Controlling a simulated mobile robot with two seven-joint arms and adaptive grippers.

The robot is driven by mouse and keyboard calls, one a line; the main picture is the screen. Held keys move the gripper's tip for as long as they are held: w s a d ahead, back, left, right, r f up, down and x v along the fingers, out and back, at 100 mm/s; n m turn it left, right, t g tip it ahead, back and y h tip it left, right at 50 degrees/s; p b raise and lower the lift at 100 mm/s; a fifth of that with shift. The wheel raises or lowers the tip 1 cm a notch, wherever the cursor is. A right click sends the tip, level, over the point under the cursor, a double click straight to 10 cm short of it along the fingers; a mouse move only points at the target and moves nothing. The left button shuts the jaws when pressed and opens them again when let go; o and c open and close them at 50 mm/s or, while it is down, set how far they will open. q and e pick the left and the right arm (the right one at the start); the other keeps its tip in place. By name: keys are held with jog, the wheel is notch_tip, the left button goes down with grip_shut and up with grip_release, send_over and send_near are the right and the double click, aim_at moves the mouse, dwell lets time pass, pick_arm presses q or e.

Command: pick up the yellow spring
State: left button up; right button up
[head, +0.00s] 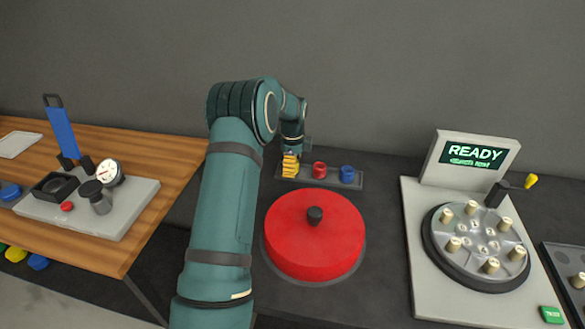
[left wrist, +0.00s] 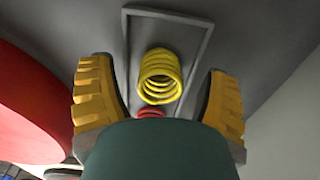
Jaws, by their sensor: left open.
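The yellow spring (left wrist: 160,76) stands in the grey tray (left wrist: 205,60) in the left wrist view, centred between my fingers with a gap on each side. My left gripper (left wrist: 159,70) is open, its two orange-yellow ribbed fingers on either side of the spring, not touching it. In the head view my left gripper (head: 291,158) reaches down over the left end of the tray (head: 331,181), where it largely hides the spring. I cannot tell the exact height of the fingertips beside the spring. My right gripper is not in view.
A red spring (head: 319,170) and a blue spring (head: 347,174) stand right of the gripper in the tray. A big red round cover (head: 314,235) with a black knob is in front. A dyno with a READY screen (head: 473,156) is right. A wooden table (head: 150,215) is left.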

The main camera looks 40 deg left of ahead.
pick_arm(q)
jog(key=c, duration=1.3)
jog(key=shift+r, duration=0.15)
notch_tip(320, 180, up, 9)
jog(key=shift+r+p, duration=0.1)
jog(key=shift+p, duration=0.85)
notch_tip(320, 180, up, 4)
jog(key=shift+f+p, duration=0.25)
jog(key=shift+p, duration=0.95)
jog(key=shift+f, duration=0.1)
